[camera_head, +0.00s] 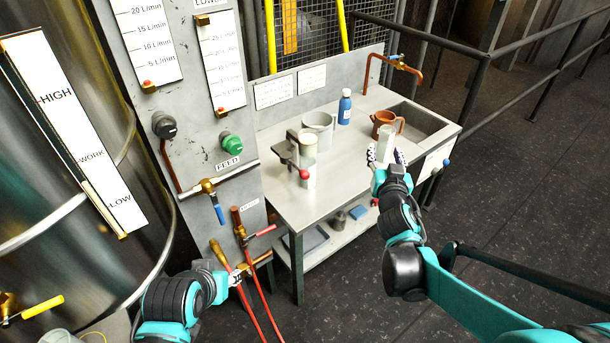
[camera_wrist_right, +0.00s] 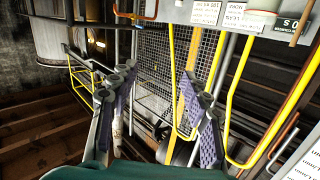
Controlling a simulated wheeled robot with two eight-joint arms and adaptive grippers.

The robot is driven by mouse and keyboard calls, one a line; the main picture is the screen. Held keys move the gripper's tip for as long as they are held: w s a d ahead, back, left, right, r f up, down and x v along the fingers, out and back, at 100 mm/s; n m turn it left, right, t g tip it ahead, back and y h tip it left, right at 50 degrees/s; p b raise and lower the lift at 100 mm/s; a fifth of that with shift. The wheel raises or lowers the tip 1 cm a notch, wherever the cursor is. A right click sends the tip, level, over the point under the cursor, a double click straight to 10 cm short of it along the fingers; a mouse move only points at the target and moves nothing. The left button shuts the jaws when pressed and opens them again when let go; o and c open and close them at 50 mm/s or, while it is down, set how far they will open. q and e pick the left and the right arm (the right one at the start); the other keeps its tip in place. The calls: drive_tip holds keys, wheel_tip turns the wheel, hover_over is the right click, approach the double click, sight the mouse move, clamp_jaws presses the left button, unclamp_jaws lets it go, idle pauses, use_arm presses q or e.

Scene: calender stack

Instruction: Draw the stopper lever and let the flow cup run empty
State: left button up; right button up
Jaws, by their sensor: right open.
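A pale cup (camera_head: 309,144), seemingly the flow cup, sits in a grey stand (camera_head: 287,152) on the bench. A short lever with a red knob (camera_head: 304,173) sticks out at its front; this looks like the stopper lever. A clear vessel appears below the cup, partly hidden by the knob. My right gripper (camera_head: 386,160) is open, right of the stand and apart from the lever. A pale upright cylinder (camera_head: 386,142) shows between or behind its fingers; I cannot tell which. In the right wrist view the open fingers (camera_wrist_right: 160,110) frame no held object. My left gripper (camera_head: 237,278) is near the red hoses.
The bench (camera_head: 345,180) also carries a grey mug (camera_head: 319,125), a blue bottle (camera_head: 344,106), a brown jug (camera_head: 384,120) and a sink (camera_head: 418,119). A valve panel (camera_head: 197,120) stands left of the bench. Dark floor (camera_head: 530,190) is clear at right.

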drive_tip(key=w+a+f+n+t+y, duration=0.2)
drive_tip(key=w+a+y, duration=0.2)
drive_tip(key=w+a, duration=0.15)
drive_tip(key=n+g+y, duration=0.4)
drive_tip(key=n+y, duration=0.1)
drive_tip(key=y, duration=0.4)
approach(307, 178)
drive_tip(key=x, duration=0.4)
drive_tip(key=p+x, duration=0.2)
drive_tip(key=shift+w+a+r+p, duration=0.15)
drive_tip(key=shift+w+p, duration=0.15)
drive_tip(key=shift+w, duration=0.05)
drive_tip(key=x, duration=0.1)
drive_tip(key=b+x, duration=0.1)
drive_tip(key=x, duration=0.1)
drive_tip(key=shift+w+a+f+b, duration=0.2)
drive_tip(key=shift+w+f+b, duration=0.15)
drive_tip(key=shift+w+a+r, duration=0.1)
drive_tip(key=shift+w+a, duration=0.2)
drive_tip(key=shift+w, duration=0.15)
clamp_jaws()
